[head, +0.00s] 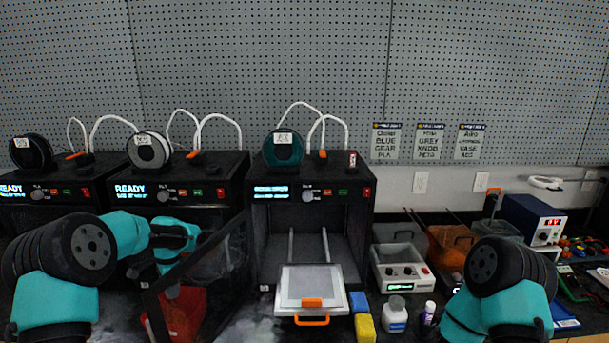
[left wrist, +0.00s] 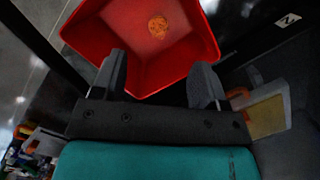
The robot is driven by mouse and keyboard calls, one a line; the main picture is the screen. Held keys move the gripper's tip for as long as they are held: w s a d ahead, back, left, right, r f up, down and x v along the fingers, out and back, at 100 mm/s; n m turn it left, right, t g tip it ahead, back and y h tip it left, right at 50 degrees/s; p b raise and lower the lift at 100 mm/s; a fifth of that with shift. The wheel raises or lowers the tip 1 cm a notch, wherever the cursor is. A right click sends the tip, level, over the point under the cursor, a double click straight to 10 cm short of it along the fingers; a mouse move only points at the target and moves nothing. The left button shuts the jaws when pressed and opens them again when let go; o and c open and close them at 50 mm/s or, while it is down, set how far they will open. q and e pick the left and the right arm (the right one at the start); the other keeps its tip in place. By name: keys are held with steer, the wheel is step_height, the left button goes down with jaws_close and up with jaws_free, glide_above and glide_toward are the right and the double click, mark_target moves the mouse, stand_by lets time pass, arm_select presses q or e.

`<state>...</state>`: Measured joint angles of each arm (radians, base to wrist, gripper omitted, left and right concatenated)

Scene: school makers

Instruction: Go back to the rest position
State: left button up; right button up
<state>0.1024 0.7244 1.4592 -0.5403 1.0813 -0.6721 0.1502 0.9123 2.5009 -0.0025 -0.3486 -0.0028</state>
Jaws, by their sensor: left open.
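My left arm reaches in from the left in the head view. Its gripper (head: 168,286) points down above the red bin (head: 185,318), partly hidden by a dark-framed printer door. In the left wrist view the two fingers (left wrist: 160,78) are spread apart with nothing between them. The red bin (left wrist: 125,30) lies just beyond the fingertips, with a round orange piece (left wrist: 158,26) inside. My right arm shows at the lower right of the head view, but its gripper is out of sight.
The open dark-framed door (head: 205,245) stands close beside my left gripper.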

arm_select(q)
steer(key=shift+a+f, duration=0.1)
steer(key=shift+f, duration=0.7)
steer(key=shift+r, duration=0.15)
step_height(320, 180, up, 14)
steer(key=w+d, duration=0.1)
steer(key=d, duration=0.1)
steer(key=f, duration=0.5)
steer(key=s+a+f, duration=0.1)
steer(key=f, duration=0.4)
steer(key=a+f, duration=0.1)
steer(key=f, duration=0.5)
steer(key=shift+s+a, duration=0.1)
steer(key=shift+s, duration=0.05)
step_height(320, 180, up, 8)
steer(key=d+n, duration=0.1)
steer(key=shift+w+d+f, duration=0.2)
steer(key=shift+w+d, duration=0.05)
steer(key=shift+d, duration=0.1)
